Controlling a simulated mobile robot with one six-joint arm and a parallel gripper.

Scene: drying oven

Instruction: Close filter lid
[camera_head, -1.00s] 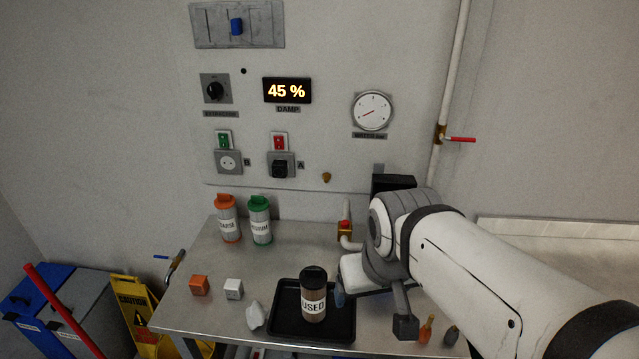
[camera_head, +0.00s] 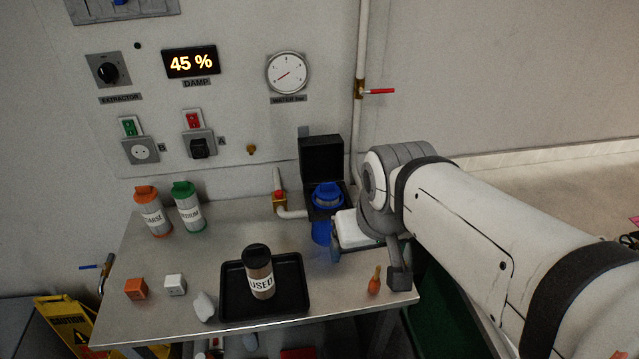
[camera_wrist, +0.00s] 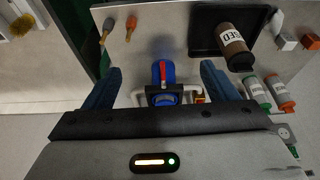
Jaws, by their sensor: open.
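The filter housing (camera_head: 325,212) is a dark box at the back right of the bench. Its black lid (camera_head: 322,160) stands up, open, at the back. A blue round filter part (camera_head: 326,194) sits in the box, and more blue shows at its front. The wrist view shows a blue part with a red strip (camera_wrist: 162,72) between my fingers and apart from both. My gripper (camera_wrist: 161,68) is open and empty. In the head view my gripper (camera_head: 335,242) is just right of and in front of the housing, partly hidden by its own white body. The lid is not clear in the wrist view.
A black tray (camera_head: 234,308) holds a jar labelled USED (camera_head: 259,273). Orange-lidded (camera_head: 153,212) and green-lidded (camera_head: 188,207) jars stand at the back left. A pipe with a red-topped valve (camera_head: 279,197) is left of the housing. A small orange-brown tool (camera_head: 375,280) lies at the right.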

